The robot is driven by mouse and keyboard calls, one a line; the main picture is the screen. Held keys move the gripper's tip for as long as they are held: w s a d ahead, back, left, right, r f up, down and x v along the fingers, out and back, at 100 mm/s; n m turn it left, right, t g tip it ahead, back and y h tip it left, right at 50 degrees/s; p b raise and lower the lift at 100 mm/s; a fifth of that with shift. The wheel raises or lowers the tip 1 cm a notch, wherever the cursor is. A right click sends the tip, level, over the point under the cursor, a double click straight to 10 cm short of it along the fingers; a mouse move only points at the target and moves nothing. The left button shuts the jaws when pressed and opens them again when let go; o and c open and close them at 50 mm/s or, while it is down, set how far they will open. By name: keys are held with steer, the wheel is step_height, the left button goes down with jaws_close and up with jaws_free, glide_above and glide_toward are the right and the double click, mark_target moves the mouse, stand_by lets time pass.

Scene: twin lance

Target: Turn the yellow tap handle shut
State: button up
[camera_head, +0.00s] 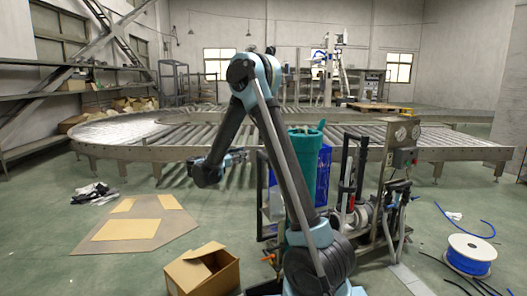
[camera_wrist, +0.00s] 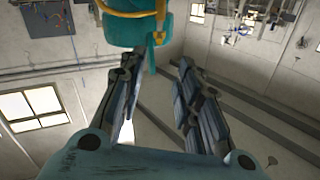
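In the wrist view, my gripper (camera_wrist: 158,70) is open, with its two fingers well apart and nothing between them. A teal rounded body (camera_wrist: 128,32) fills the top of that view, beyond the fingertips. A yellow curved piece (camera_wrist: 130,12) wraps it, with a small yellow fitting (camera_wrist: 158,38) at its side. I cannot tell whether either is the tap handle. In the head view, my gripper (camera_head: 238,157) is left of a green-teal cylinder (camera_head: 306,150), partly hidden by my arm. A small orange-yellow part (camera_head: 268,258) shows low by the stand; I cannot tell its exact shape.
A metal frame with pump parts (camera_head: 385,190) stands right of my arm. An open cardboard box (camera_head: 203,272) sits on the floor at front left. A roller conveyor (camera_head: 130,148) curves behind. A blue hose reel (camera_head: 470,254) lies at right.

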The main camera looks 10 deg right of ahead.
steer(key=x, duration=1.7)
steer(key=shift+d, duration=0.15)
jaws_close()
